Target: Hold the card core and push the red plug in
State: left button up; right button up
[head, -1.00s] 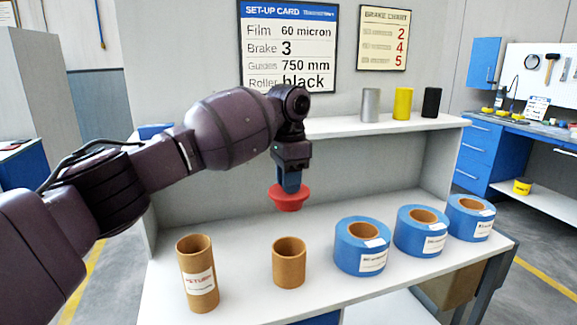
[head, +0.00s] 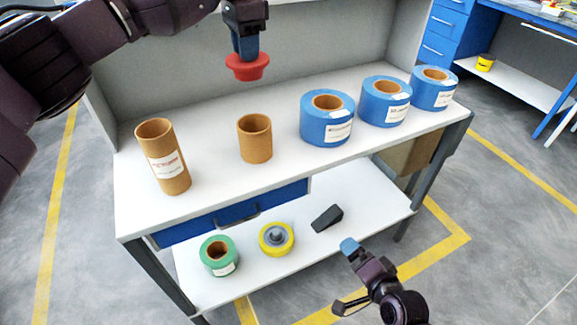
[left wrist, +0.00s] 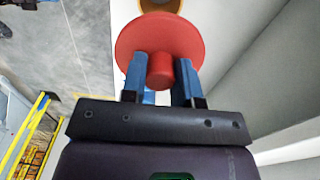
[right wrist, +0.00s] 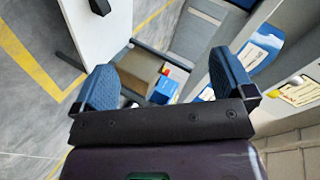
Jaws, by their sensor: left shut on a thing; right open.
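The red plug (head: 248,67) hangs in my left gripper (head: 246,48), which is shut on its stub. In the left wrist view the plug's wide red disc (left wrist: 160,38) shows beyond the fingers, with a tan ring partly hidden behind it. The short card core (head: 254,138) stands upright and open-topped on the bench, below the plug and apart from it. A taller card tube (head: 163,157) with a printed label stands to its left. My right gripper (head: 349,247) is low, in front of the bench's lower shelf; in the right wrist view it is open and empty (right wrist: 170,88).
Several blue film rolls (head: 327,118) stand on the bench top (head: 215,170) right of the core. The lower shelf (head: 345,250) holds a green roll (head: 219,255), a yellow roll (head: 276,239) and a black wedge (head: 327,218). The bench front is clear.

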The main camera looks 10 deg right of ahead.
jog(key=w+a+r+m+t+y, duration=0.1)
jog(key=w+a+r+m+y, duration=0.1)
jog(key=w+a+r+m, duration=0.25)
jog(key=w+a+r+m+t+y, duration=0.1)
jog(key=w+a+r+m, duration=0.2)
jog(key=w+m, duration=0.3)
jog(key=m+y, duration=0.4)
jog(key=m, duration=0.5)
send_near(265, 148)
jog(key=shift+n, duration=0.25)
jog(key=x, duration=1.3)
jog(key=shift+w+d+r, duration=0.1)
jog(key=c, duration=0.6)
jog(key=o, duration=0.6)
